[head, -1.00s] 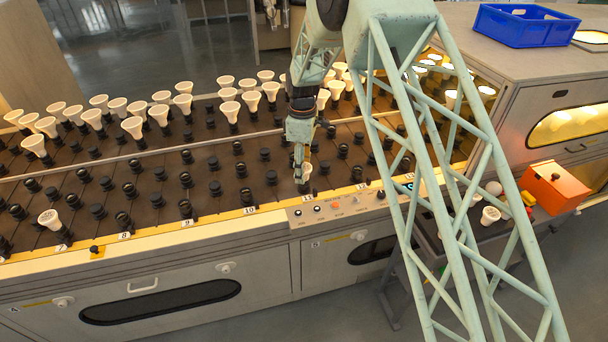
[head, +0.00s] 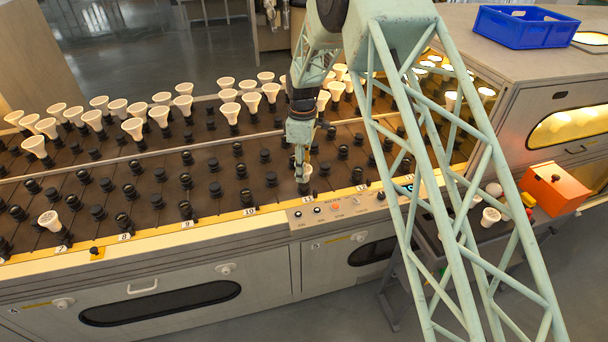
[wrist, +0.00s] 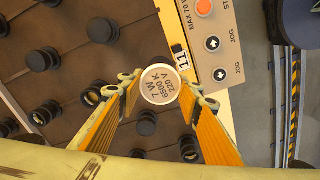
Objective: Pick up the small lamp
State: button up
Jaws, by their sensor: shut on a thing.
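The small lamp (wrist: 158,84) shows in the wrist view as a round pale face printed "7 W 6500 K 220 V". It sits between the two yellow-padded fingers of my gripper (wrist: 158,90), which are shut on it. In the head view my gripper (head: 301,178) points down at the front row of sockets, near label 11, and the lamp (head: 307,172) shows only partly beside the fingers. Whether its base is still in a socket is hidden.
Black sockets (head: 129,190) fill the rack around my gripper. A control panel (head: 335,208) is close in front. Several white reflector lamps (head: 133,127) stand in the back rows, and one lamp (head: 49,219) at front left. A blue crate (head: 525,27) and orange box (head: 553,187) are at right.

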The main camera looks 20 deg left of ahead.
jog(key=shift+r, duration=0.1)
jog(key=shift+c, duration=0.2)
jog(key=shift+r+p, duration=0.4)
jog(key=shift+r, duration=1.15)
jog(key=shift+s+r, duration=0.1)
jog(key=shift+r, duration=0.05)
jog(key=s+d, duration=0.3)
jog(key=s, duration=0.4)
jog(key=s+d+r+p, duration=0.1)
jog(key=s+d, duration=0.3)
jog(key=s, duration=0.3)
jog(key=shift+d+r, duration=0.2)
jog(key=shift+d, duration=0.1)
jog(key=shift+w, duration=0.1)
